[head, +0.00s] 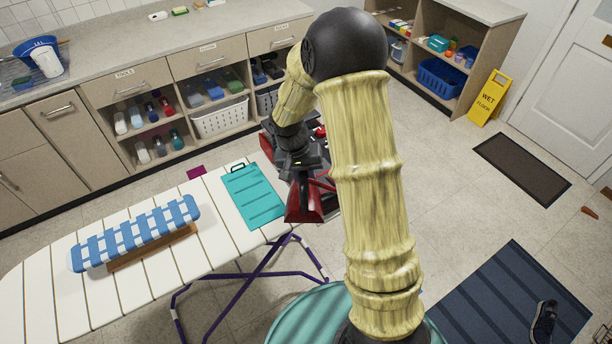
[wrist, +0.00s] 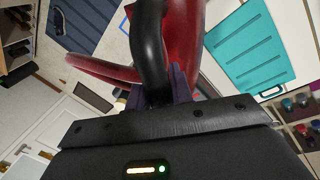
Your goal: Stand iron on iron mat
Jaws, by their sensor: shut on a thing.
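The iron (wrist: 184,42) has a red body and a black handle. In the wrist view my gripper (wrist: 160,92) is shut on that handle. In the head view my gripper (head: 293,165) holds the iron (head: 304,205) at the right end of the ironing board; the arm partly hides it. The teal iron mat (head: 253,196) lies on the board just left of the iron. The mat also shows in the wrist view (wrist: 247,48), apart from the iron. Whether the iron touches the board cannot be told.
The white slatted ironing board (head: 150,288) carries a blue checked sleeve board (head: 135,233). Cabinets with open shelves (head: 208,95) line the back wall. A yellow wet floor sign (head: 490,98), a dark mat (head: 522,168) and a striped blue rug (head: 500,300) are at right.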

